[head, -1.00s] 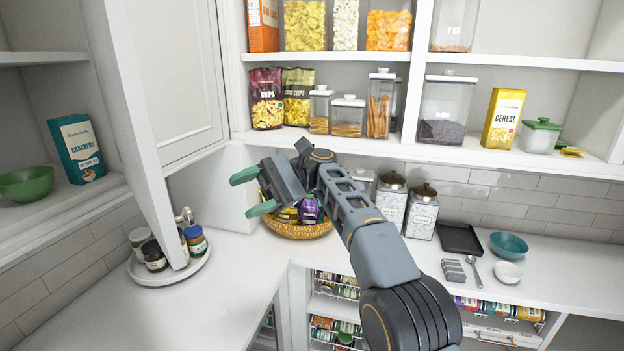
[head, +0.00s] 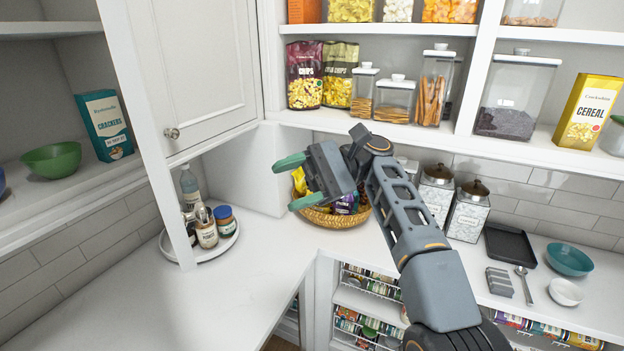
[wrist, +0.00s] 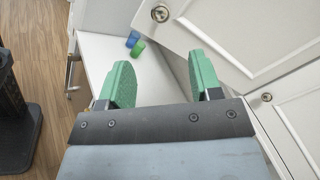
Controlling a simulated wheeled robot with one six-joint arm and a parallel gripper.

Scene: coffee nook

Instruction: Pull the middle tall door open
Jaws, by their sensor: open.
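A white panelled door (head: 195,70) with a round metal knob (head: 171,133) at its lower left stands shut in the head view, left of the open shelves. In the wrist view, one white door (wrist: 240,35) with a knob (wrist: 160,13) is at the top right, and another white door (wrist: 295,115) with a knob (wrist: 267,97) is below it. I cannot tell which is the middle tall door. My gripper (head: 296,182) is open and empty, right of and below the head-view knob and apart from it. Its green fingers also show in the wrist view (wrist: 160,80).
A round tray (head: 225,243) with jars stands on the counter (head: 150,295) below the door. A woven basket (head: 335,218) with snack bags is behind my gripper. A white upright post (head: 150,150) stands left of the knob. The front left counter is clear.

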